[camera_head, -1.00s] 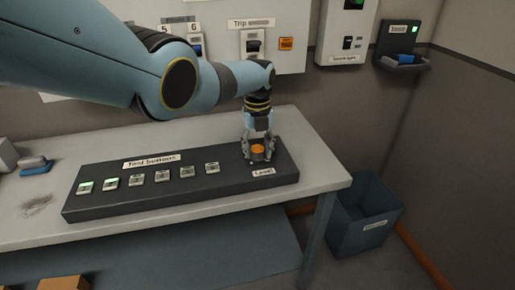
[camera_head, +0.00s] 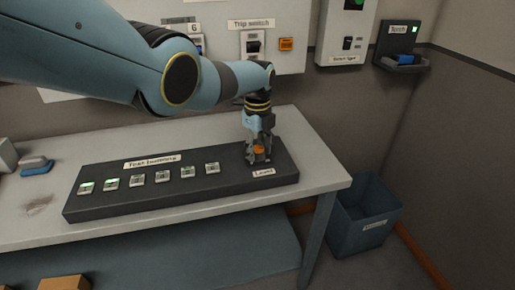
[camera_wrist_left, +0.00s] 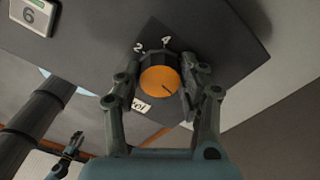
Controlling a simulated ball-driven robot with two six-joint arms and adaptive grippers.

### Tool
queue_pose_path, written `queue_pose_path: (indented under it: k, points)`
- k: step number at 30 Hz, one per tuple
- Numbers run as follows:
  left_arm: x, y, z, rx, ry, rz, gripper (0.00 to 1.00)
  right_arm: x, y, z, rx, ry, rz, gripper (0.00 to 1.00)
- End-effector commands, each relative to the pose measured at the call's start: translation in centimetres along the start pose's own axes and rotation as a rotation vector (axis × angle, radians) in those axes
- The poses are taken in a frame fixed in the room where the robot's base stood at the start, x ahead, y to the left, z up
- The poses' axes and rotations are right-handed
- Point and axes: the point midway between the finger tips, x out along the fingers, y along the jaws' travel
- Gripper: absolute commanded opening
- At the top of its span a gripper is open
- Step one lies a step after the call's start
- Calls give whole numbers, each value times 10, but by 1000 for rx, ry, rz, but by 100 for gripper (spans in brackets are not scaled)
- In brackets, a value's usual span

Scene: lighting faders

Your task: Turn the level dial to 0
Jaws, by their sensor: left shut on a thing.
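The level dial (camera_head: 259,150) is an orange-topped knob at the right end of the dark console (camera_head: 225,189), just behind a "Level" label. My right gripper is not identifiable in the head view.
A row of several buttons (camera_head: 162,177) runs along the console to the left, two lit green. A wall panel with a trip switch (camera_head: 253,45) is behind my arm. A blue bin (camera_head: 345,235) stands right of the table. A blue-grey object (camera_head: 37,167) lies at the left.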

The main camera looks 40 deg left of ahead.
Motion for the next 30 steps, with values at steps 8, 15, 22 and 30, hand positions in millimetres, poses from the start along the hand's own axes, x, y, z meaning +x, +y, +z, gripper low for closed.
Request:
queue_pose_path:
  k: [8,15,22,30]
  points:
    - [0,0,-1,-262,1,1,8,-1,1,0,-1,0,1,40]
    - [0,0,-1,-489,1,1,8,-2,1,0,-1,0,1,40]
    - [0,0,-1,-707,1,0,8,-3,1,0,0,0,1,40]
    - [0,0,-1,-963,1,0,8,-4,0,0,0,0,0,40]
